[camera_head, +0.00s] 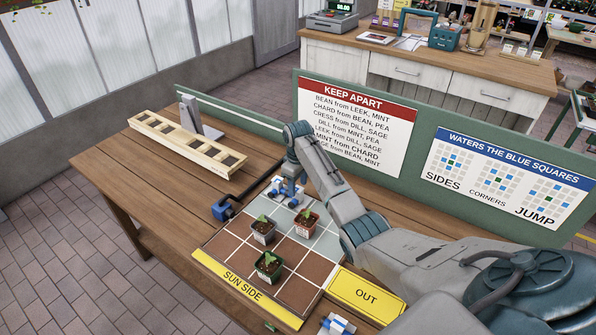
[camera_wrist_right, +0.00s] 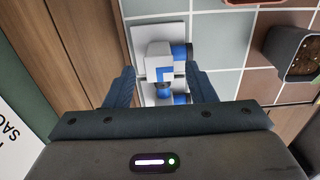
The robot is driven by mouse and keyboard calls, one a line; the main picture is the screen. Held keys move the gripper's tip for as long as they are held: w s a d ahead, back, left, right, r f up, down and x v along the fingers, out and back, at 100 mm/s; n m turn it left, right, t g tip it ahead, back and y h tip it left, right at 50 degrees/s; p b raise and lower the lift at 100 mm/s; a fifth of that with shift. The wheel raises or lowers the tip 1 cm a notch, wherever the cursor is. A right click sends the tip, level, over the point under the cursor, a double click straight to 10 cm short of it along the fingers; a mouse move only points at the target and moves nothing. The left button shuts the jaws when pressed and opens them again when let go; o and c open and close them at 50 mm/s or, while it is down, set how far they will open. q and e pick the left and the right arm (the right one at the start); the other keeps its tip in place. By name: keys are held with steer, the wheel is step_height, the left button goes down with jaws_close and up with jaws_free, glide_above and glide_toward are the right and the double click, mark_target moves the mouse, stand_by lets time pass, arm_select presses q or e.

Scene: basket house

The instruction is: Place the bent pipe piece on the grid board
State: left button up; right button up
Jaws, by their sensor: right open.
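A white block with a blue L mark and blue pipe ends, which looks like the bent pipe piece (camera_wrist_right: 160,62), sits on a white square tile. In the wrist view it lies between the two spread fingers of my right gripper (camera_wrist_right: 160,82), with gaps visible beside it. In the head view my right gripper (camera_head: 287,192) is low over the far corner of the grid board (camera_head: 312,262), and the arm partly hides that corner. The tile appears to lie on the board's far corner square. My left gripper is not in view.
Several potted seedlings (camera_head: 268,266) stand on the board. Another white-and-blue piece (camera_head: 338,325) is at the bottom. A wooden rack (camera_head: 187,143) lies at the back left. Green-framed signs (camera_head: 356,120) stand behind.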

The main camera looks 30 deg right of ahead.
mark_target(298, 189)
step_height(298, 189, up, 9)
steer(key=b, duration=0.2)
steer(key=shift+r, duration=0.2)
